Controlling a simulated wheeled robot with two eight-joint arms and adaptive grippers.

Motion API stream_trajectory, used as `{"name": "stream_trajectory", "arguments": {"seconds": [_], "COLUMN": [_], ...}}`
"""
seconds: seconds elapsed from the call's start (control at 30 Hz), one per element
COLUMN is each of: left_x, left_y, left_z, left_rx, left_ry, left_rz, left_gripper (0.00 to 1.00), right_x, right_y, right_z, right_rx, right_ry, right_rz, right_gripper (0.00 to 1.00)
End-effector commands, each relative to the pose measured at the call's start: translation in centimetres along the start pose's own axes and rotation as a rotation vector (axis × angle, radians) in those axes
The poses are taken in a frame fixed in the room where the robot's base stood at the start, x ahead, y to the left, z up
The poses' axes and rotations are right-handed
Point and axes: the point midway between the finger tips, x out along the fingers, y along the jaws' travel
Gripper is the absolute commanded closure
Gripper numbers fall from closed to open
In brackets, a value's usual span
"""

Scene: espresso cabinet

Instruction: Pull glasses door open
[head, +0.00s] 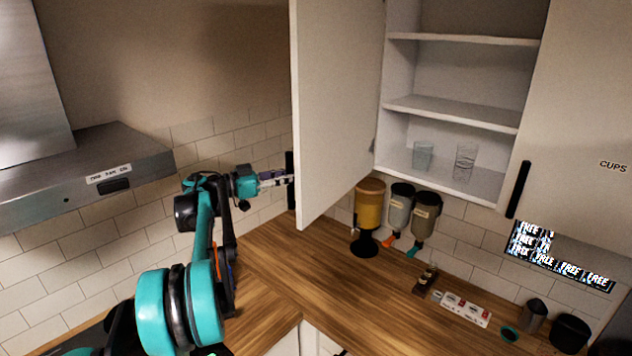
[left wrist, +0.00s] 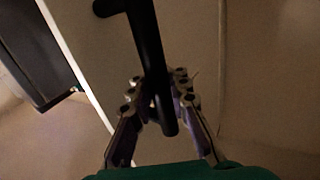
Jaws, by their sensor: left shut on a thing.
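The white glasses door (head: 335,100) stands wide open, swung out to the left of its cabinet. Its black bar handle (head: 290,165) shows at the door's outer edge. My left gripper (head: 283,179) is at the handle's lower part. In the left wrist view the gripper's fingers (left wrist: 158,100) are closed around the black handle (left wrist: 148,45). Two clear glasses, one (head: 423,156) left and one (head: 465,163) right, stand on the cabinet's bottom shelf (head: 440,184). My right gripper is out of view.
A steel range hood (head: 90,165) is to the left of my left arm. A closed door marked CUPS (head: 575,130) is at right. Dispensers (head: 370,205) hang below the cabinet, and a white box (head: 465,308) lies on the wooden counter (head: 340,285).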

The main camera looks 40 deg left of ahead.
Motion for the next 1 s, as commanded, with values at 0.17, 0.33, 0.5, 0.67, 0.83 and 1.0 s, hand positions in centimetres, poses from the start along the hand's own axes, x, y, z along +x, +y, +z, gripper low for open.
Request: {"name": "stream_trajectory", "arguments": {"seconds": [0.17,0.33,0.5,0.67,0.83,1.0], "left_x": [-1.2,-1.6,-1.6,-1.6,-1.6,-1.5], "left_y": [-1.9,-2.7,-2.8,-2.8,-2.8,-2.8], "left_z": [0.2,0.2,0.2,0.2,0.1,0.1], "left_rx": [-0.001,-0.001,0.000,0.000,0.000,0.000], "left_ry": [-0.004,-0.004,-0.004,-0.004,-0.003,-0.002], "left_rz": [0.000,-0.001,-0.001,-0.001,-0.001,-0.001], "left_gripper": [1.00,1.00,1.00,1.00,0.61,0.61], "right_x": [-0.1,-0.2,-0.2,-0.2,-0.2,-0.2], "right_y": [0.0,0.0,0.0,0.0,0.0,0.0], "right_z": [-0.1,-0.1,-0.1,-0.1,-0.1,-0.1], "right_rx": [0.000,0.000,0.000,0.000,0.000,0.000], "right_ry": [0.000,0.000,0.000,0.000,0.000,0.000], "right_rz": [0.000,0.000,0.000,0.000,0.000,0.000], "right_gripper": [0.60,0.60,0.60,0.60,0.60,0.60]}}
